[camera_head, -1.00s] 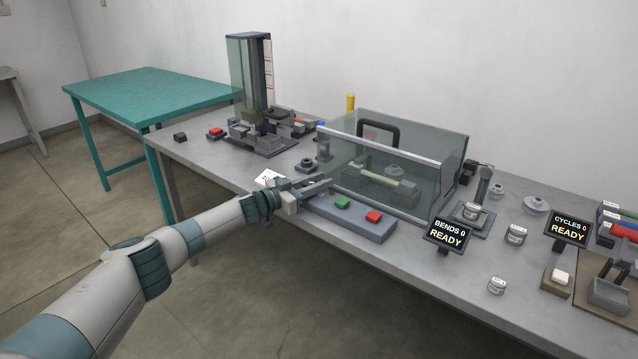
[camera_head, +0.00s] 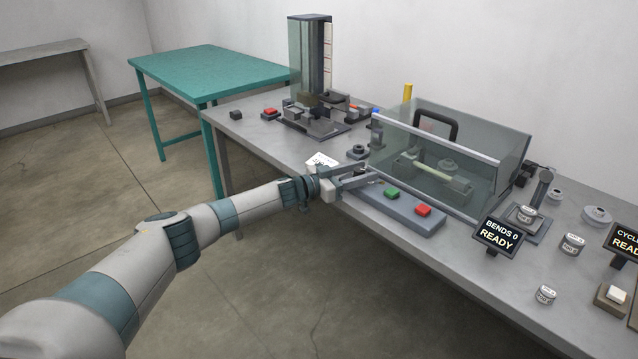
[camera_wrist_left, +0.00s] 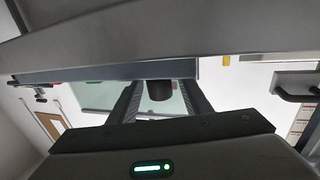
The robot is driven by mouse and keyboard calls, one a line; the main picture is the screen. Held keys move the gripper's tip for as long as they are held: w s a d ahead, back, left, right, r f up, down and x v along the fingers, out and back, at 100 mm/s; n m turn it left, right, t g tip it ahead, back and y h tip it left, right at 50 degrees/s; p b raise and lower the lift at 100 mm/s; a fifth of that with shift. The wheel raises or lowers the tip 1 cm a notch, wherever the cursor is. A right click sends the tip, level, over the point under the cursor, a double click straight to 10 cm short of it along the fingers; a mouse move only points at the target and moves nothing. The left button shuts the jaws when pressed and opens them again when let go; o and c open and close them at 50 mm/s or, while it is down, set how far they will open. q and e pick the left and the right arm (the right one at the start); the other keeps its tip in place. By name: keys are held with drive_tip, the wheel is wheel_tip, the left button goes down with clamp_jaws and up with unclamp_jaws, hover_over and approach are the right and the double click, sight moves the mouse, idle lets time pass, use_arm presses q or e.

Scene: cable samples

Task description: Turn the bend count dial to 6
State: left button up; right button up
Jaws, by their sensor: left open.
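A grey-blue panel (camera_head: 402,212) with a green button (camera_head: 392,192) and a red button (camera_head: 423,210) lies at the bench's front edge. My left gripper (camera_head: 370,175) is open at the panel's left end. In the left wrist view, which looks upside down, a short dark knob (camera_wrist_left: 160,90), probably the dial, stands between the two fingers (camera_wrist_left: 158,100), with gaps showing beside it. In the head view the gripper hides that spot, and no dial marking is readable. The small display (camera_head: 498,236) reads "BENDS 0 READY". My right gripper is not in view.
A clear-walled box (camera_head: 425,160) with a dark handle stands just behind the panel. A white card (camera_head: 322,161) and a dark-knobbed part (camera_head: 357,152) are close to the gripper. A tall clear-walled stand (camera_head: 308,60) is at the back left. Open floor lies in front of the bench.

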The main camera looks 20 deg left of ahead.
use_arm(q)
drive_tip(key=v, duration=1.4)
drive_tip(key=shift+a, duration=0.2)
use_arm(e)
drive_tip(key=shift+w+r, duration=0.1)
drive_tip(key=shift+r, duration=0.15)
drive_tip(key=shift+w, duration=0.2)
use_arm(q)
drive_tip(key=shift+s, duration=0.1)
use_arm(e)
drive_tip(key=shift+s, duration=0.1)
